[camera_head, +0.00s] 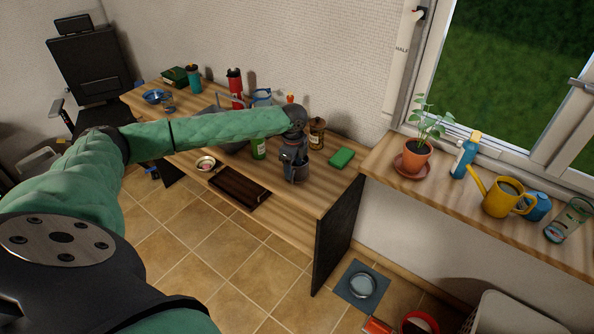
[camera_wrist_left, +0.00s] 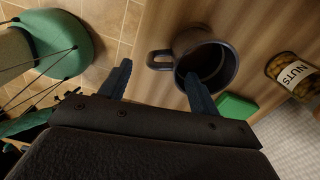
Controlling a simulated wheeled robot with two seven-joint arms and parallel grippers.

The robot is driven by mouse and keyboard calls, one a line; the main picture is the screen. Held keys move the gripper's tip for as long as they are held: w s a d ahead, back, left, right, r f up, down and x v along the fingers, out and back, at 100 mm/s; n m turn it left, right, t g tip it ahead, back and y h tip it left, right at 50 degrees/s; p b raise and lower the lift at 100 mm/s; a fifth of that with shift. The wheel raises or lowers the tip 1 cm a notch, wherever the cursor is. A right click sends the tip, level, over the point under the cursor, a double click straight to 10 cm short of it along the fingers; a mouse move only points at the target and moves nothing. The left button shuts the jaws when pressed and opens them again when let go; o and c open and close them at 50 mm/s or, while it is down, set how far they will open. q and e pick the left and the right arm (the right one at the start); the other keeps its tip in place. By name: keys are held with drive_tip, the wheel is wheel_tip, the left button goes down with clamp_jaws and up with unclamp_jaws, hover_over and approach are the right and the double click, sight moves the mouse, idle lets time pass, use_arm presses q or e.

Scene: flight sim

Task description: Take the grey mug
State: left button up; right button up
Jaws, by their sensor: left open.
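The dark grey mug (camera_head: 299,174) stands on the wooden desk near its right end, partly hidden by my left gripper (camera_head: 291,157). In the left wrist view the mug (camera_wrist_left: 208,43) is upright, and its handle points left. My left gripper (camera_wrist_left: 157,76) is open there, one finger on each side of the handle in the picture. The right-hand finger overlaps the mug's rim; I cannot tell whether it touches. My right gripper is not in view.
A green block (camera_head: 341,158) and a nuts jar (camera_head: 317,133) stand close to the mug. The windowsill (camera_head: 440,190) holds a potted plant and a yellow watering can.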

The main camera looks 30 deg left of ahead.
sight(294, 181)
use_arm(q)
drive_tip(key=shift+f+p, duration=1.05)
drive_tip(key=shift+f, duration=2.2)
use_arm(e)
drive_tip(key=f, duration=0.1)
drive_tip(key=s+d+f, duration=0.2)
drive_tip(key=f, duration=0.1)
use_arm(q)
drive_tip(key=shift+c, duration=0.4)
drive_tip(key=c, duration=1.2)
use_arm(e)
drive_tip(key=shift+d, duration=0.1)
